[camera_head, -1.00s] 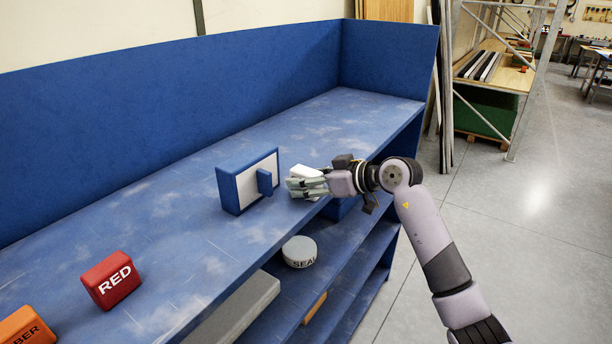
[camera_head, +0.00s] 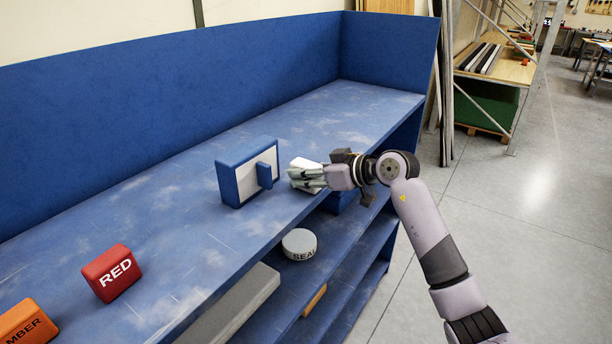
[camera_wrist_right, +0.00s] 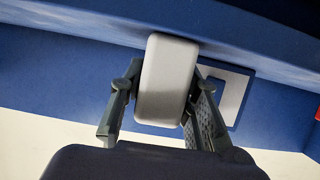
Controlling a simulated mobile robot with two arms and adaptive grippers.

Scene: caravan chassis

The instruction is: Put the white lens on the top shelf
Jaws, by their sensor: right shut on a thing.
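The white lens (camera_wrist_right: 166,80) is a pale rounded block between the fingers of my right gripper (camera_wrist_right: 160,105) in the right wrist view. In the head view, my right gripper (camera_head: 308,176) is shut on the lens (camera_head: 303,163), which is partly hidden by the fingers. They are at the front edge of the blue top shelf (camera_head: 215,228), just right of the blue and white framed block. I cannot tell whether the lens touches the shelf. My left gripper is out of view.
The framed block (camera_head: 247,172) stands close left of my right gripper. A red block (camera_head: 112,273) and an amber block (camera_head: 27,322) sit on the top shelf at left. A round grey "SEAL" piece (camera_head: 299,244) lies on a lower shelf. The top shelf's far right is clear.

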